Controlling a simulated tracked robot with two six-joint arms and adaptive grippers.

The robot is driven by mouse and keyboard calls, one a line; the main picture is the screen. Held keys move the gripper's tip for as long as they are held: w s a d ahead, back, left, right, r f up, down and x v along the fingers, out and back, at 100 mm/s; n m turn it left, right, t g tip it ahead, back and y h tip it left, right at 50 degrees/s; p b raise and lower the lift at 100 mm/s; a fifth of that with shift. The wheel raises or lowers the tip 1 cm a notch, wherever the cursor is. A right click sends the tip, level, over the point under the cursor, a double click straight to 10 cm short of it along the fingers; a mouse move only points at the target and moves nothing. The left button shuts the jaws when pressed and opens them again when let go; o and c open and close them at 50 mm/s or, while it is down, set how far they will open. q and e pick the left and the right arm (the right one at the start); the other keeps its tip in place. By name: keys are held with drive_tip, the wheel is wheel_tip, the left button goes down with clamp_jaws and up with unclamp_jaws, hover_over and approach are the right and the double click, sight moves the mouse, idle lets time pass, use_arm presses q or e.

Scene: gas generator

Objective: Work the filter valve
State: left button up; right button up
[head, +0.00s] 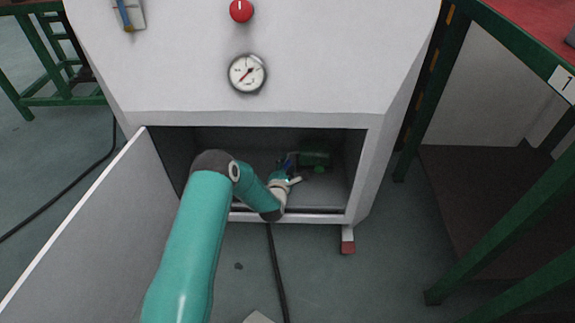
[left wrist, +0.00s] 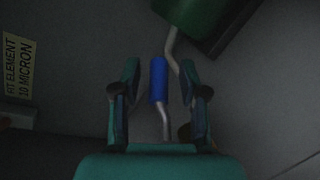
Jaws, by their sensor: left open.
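In the left wrist view, a blue sleeve-like part (left wrist: 158,80), perhaps the valve handle, sits on a thin grey bent rod or pipe. A dark green body (left wrist: 195,15), probably the filter, is just beyond it; in the head view a green unit (head: 315,159) shows inside the open cabinet. My left gripper (left wrist: 161,82) is open, with one finger on each side of the blue part and gaps between. In the head view my left gripper (head: 288,166) reaches into the cabinet, left of the green unit. My right gripper is not in view.
The grey cabinet (head: 170,85) carries a gauge (head: 247,73) and a red knob (head: 241,10). Its open door (head: 95,225) hangs at left. The opening's lower edge (head: 330,218) lies under my arm. A yellow label (left wrist: 18,66) reads "10 MICRON". A green-framed table (head: 520,45) stands at right.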

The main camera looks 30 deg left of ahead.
use_arm(q)
clamp_jaws()
